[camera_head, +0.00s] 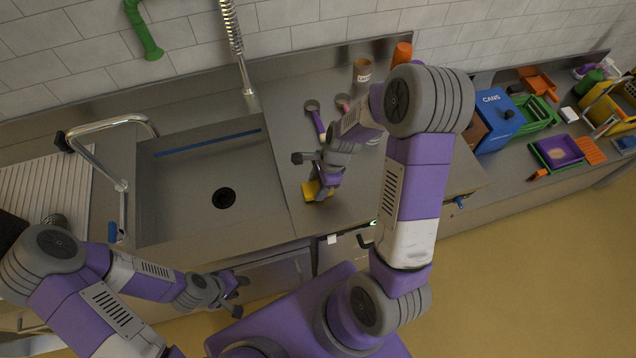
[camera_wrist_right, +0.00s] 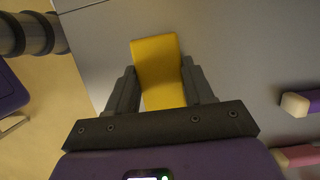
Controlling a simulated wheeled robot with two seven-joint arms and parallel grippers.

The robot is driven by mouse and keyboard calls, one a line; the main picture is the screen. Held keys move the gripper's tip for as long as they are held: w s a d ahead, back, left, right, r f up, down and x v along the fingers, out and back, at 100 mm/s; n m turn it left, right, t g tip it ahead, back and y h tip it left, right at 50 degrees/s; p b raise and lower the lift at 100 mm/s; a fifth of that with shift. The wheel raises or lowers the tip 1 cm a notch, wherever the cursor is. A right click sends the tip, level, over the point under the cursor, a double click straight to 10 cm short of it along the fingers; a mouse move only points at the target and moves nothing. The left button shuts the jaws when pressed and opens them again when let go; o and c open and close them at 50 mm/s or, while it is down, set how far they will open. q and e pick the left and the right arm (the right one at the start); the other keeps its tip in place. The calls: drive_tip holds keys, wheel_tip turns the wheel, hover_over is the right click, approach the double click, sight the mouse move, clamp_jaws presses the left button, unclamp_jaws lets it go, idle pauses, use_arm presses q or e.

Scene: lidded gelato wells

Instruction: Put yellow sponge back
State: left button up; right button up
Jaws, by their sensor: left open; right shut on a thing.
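The yellow sponge (camera_head: 312,190) is at the counter surface just right of the sink, near the counter's front. In the right wrist view the sponge (camera_wrist_right: 158,62) lies between the two fingers. My right gripper (camera_head: 317,185) is shut on it, pointing down. The gripper hides part of the sponge in the head view, and I cannot tell whether it touches the counter. My left gripper (camera_head: 238,290) is open and empty, low in front of the sink cabinet.
The empty sink (camera_head: 205,190) is left of the sponge. Purple-handled (camera_head: 319,124) and pink-handled (camera_head: 343,101) tools and a brown canister (camera_head: 362,72) are behind my right gripper. A blue CANS box (camera_head: 497,118) and several trays stand further right.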

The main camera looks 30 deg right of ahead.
drive_tip(key=shift+f+b, duration=0.35)
drive_tip(key=shift+f, duration=0.1)
idle(0.5)
drive_tip(key=o, duration=1)
drive_tip(key=shift+c, duration=0.2)
drive_tip(key=shift+o, duration=0.3)
drive_tip(key=o, duration=0.5)
drive_tip(key=shift+r, duration=0.1)
drive_tip(key=p+v, duration=0.7)
drive_tip(key=v, duration=0.1)
